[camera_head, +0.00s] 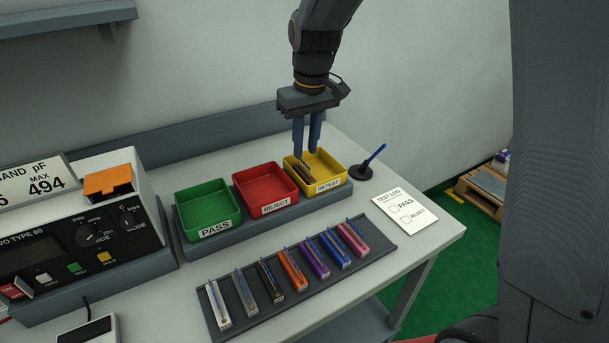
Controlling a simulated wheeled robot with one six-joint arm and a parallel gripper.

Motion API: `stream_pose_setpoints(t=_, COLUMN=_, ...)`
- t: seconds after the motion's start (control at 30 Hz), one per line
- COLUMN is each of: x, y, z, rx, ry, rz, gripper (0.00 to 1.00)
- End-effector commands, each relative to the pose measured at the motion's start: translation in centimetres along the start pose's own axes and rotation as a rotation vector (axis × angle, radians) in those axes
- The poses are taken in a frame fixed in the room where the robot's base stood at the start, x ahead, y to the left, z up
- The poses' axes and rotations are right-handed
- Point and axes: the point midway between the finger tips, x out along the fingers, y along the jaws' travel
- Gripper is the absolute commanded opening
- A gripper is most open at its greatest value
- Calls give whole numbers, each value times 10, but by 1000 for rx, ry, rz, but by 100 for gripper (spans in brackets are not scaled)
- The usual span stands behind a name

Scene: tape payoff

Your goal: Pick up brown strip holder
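A brown strip holder (305,172) lies inside the yellow RETEST tray (331,186), near its left side. My gripper (306,152) points down over this tray, with its two blue fingers apart and a gap between them. The fingertips are at the far end of the brown holder, close above it or beside it. I cannot tell whether they touch it. The tips partly cover the far part of the tray.
The red REJECT tray (287,204) and green PASS tray (193,234) stand left of the yellow one. A dark rack (326,272) in front holds several coloured strip holders. A pen stand (361,172) and test log card (405,213) are at the right.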

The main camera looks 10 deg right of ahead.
Motion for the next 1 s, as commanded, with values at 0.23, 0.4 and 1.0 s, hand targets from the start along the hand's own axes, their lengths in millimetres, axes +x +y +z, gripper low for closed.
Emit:
stream_pose_setpoints(t=0.23, x=23, y=1, z=2, rx=5, ry=-4, rz=0, gripper=22)
stream_pose_setpoints(t=0.4, x=44, y=0, z=1, rx=6, ry=-4, rz=0, gripper=22)
stream_pose_setpoints(t=1.0, x=64, y=0, z=0, rx=6, ry=0, rz=1, gripper=0)
